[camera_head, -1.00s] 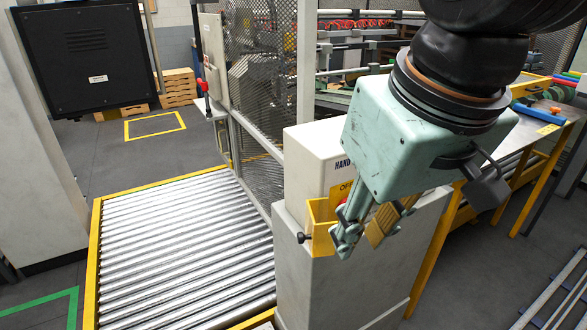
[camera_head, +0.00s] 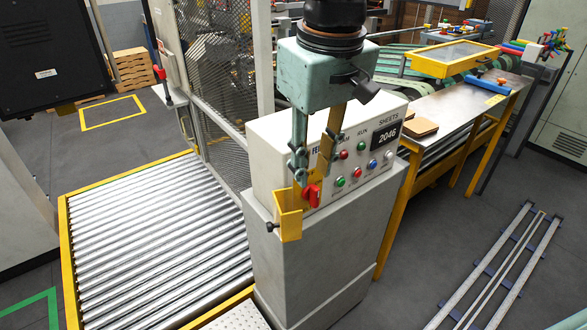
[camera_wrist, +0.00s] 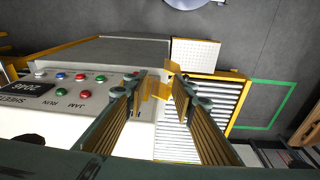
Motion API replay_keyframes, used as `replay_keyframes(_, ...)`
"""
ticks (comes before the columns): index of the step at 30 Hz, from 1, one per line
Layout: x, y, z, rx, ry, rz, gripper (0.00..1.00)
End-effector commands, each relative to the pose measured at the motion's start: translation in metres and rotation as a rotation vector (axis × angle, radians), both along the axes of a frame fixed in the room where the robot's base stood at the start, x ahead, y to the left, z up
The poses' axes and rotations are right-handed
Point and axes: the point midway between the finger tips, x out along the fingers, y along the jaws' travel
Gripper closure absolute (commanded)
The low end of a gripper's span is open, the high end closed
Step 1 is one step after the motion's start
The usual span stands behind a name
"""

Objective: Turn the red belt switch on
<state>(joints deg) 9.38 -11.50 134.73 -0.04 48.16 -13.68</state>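The red belt switch (camera_head: 312,194) is a small red lever low on the left front of the white control box (camera_head: 270,137), beside a yellow bracket (camera_head: 289,217). My gripper (camera_head: 307,178) points down in front of the box, fingers apart, with its tips close to the red lever. I cannot tell whether they touch it. In the wrist view my open fingers (camera_wrist: 158,84) show with part of the yellow bracket between and beyond them. The red lever cannot be made out there.
The panel carries a 2046 sheet display (camera_head: 387,134) and several coloured buttons. The box stands on a grey pedestal (camera_head: 310,265). A roller conveyor (camera_head: 150,240) lies left, and a metal table (camera_head: 450,112) with a yellow frame (camera_head: 453,58) stands right.

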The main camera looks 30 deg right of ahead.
Motion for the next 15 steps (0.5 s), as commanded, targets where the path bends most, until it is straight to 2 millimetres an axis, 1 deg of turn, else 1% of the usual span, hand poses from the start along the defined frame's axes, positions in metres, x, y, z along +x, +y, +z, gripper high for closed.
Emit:
replay_keyframes(5, 0.019, -0.014, 0.003, 0.001, 0.033, 0.008, 0.76)
replay_keyframes(15, 0.051, -0.040, -0.003, 0.007, 0.088, 0.029, 0.76)
